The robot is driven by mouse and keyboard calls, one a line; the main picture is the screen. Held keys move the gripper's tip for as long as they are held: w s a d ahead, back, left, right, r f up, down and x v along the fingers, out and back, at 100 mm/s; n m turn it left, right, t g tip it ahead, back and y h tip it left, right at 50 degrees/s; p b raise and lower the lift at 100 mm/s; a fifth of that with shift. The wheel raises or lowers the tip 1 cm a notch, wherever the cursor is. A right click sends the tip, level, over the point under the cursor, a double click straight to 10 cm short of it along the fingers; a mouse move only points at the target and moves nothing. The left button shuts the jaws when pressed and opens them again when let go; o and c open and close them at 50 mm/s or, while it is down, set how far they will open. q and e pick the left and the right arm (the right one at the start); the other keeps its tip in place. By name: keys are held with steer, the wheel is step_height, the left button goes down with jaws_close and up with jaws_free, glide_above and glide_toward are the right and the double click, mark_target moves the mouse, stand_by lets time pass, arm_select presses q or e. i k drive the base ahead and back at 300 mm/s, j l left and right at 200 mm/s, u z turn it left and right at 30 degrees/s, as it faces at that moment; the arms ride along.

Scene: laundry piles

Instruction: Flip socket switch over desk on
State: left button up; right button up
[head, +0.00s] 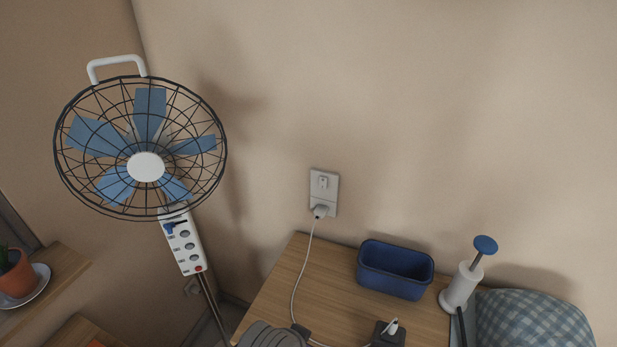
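A pale socket plate (331,200) is fixed on the beige wall just above the desk (310,265). A small switch (323,182) sits in its upper part. I cannot tell whether the switch is on or off. A white plug (320,211) is in the lower part of the plate. Its white cord (296,278) hangs down over the desk.
A blue bin (396,270) and a white pump-like object with a blue knob (462,285) stand on the desk's right side. A checked pillow (535,322) lies right of it. A blue-bladed fan (145,166) stands left. The wall around the socket is clear.

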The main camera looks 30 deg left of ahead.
mark_target(323, 180)
steer(key=u, duration=0.95)
